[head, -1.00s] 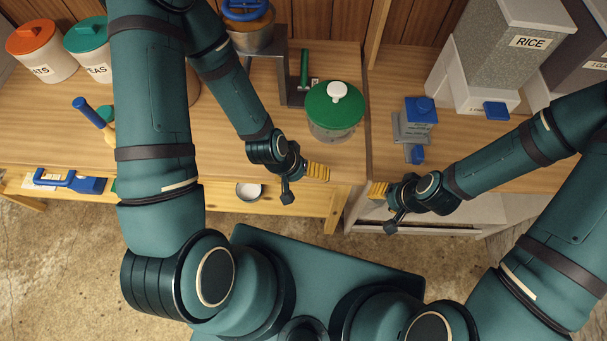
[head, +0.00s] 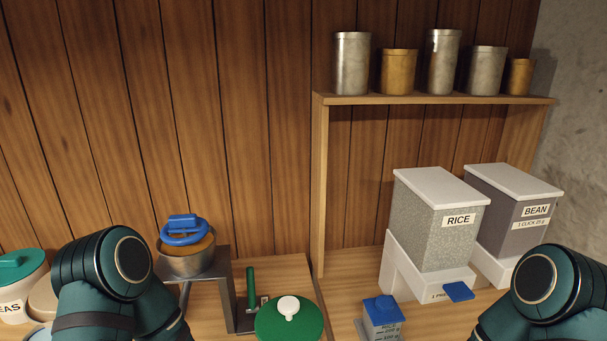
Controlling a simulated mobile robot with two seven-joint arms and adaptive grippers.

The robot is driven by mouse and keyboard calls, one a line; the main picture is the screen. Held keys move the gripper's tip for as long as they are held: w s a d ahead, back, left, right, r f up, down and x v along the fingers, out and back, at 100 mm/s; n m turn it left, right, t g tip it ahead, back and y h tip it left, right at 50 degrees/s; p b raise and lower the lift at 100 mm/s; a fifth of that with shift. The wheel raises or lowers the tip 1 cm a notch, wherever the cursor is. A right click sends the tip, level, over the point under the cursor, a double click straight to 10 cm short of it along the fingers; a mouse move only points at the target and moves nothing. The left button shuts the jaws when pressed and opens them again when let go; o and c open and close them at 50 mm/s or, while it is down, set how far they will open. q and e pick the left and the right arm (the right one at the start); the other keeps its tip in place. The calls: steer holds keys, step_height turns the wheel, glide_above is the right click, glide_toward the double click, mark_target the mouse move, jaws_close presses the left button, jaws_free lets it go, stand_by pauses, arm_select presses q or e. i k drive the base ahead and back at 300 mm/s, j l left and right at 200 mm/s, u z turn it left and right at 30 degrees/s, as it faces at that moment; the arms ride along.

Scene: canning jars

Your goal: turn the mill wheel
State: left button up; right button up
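The mill's blue wheel (head: 185,238) sits on top of a round metal pot or hopper (head: 188,262) with a brownish-orange upper part. A blue block-like piece rises from the wheel. The pot rests on a grey metal stand (head: 228,290) at the back of the left counter. My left arm stands just left of and in front of the mill, and my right arm is at the lower right. Both grippers are below the picture's edge, so their state is hidden.
A green-lidded jar (head: 290,322) and a green upright handle (head: 251,288) stand right of the mill. A blue-topped container (head: 382,312), the RICE dispenser (head: 436,225) and BEAN dispenser (head: 515,215) are further right. A shelf (head: 430,99) holds several tins. A teal-lidded canister (head: 20,285) is far left.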

mark_target(183, 224)
steer(key=k+j+u, duration=0.1)
steer(key=u, duration=0.85)
